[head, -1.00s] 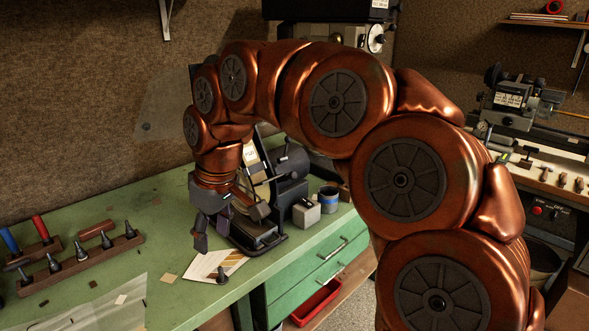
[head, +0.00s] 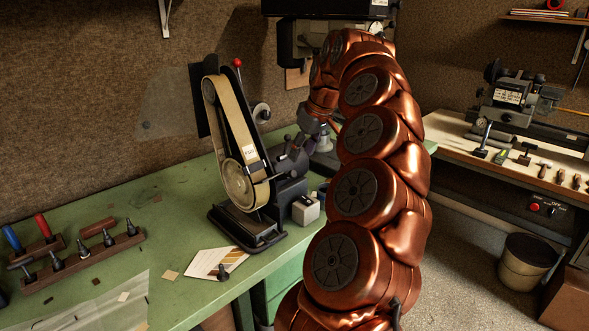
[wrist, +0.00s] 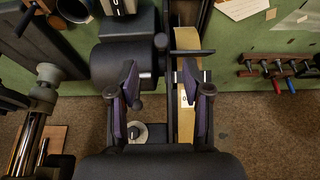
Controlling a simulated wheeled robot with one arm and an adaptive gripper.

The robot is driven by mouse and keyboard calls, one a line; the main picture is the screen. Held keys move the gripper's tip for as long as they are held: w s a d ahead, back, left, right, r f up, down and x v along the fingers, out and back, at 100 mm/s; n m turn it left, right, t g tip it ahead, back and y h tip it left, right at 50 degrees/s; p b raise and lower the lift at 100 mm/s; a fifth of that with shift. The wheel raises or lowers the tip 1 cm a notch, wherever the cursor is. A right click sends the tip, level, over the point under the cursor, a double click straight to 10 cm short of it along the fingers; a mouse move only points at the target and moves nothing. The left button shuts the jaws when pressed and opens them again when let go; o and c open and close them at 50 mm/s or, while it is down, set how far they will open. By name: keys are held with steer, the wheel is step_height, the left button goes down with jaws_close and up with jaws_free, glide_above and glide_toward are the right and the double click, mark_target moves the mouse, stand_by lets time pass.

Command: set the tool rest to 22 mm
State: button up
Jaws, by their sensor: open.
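The belt sander (head: 215,125) stands on the green bench in the head view, with a tan upright belt, a dark base and a red-tipped lever. In the wrist view its belt (wrist: 186,125) runs behind my right finger, and its dark motor housing (wrist: 122,66) lies left of it. A flat black bar (wrist: 188,52) crosses the belt just beyond my fingertips; it looks like the tool rest, but I cannot read its setting. My gripper (wrist: 160,82) is open, its fingers apart over the sander's side. In the head view it is largely hidden among dark parts right of the belt.
A small grey box (head: 306,209) stands beside the sander. A paper card (head: 216,263) lies at the bench's front edge. A wooden tool rack (head: 82,258) is at left. A lathe bench (head: 525,160) stands at right. The bench between rack and sander is mostly clear.

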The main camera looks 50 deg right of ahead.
mark_target(293, 172)
steer(key=shift+p+x, duration=0.95)
steer(key=shift+x, duration=2.8)
steer(key=shift+c, duration=0.3)
jaws_close()
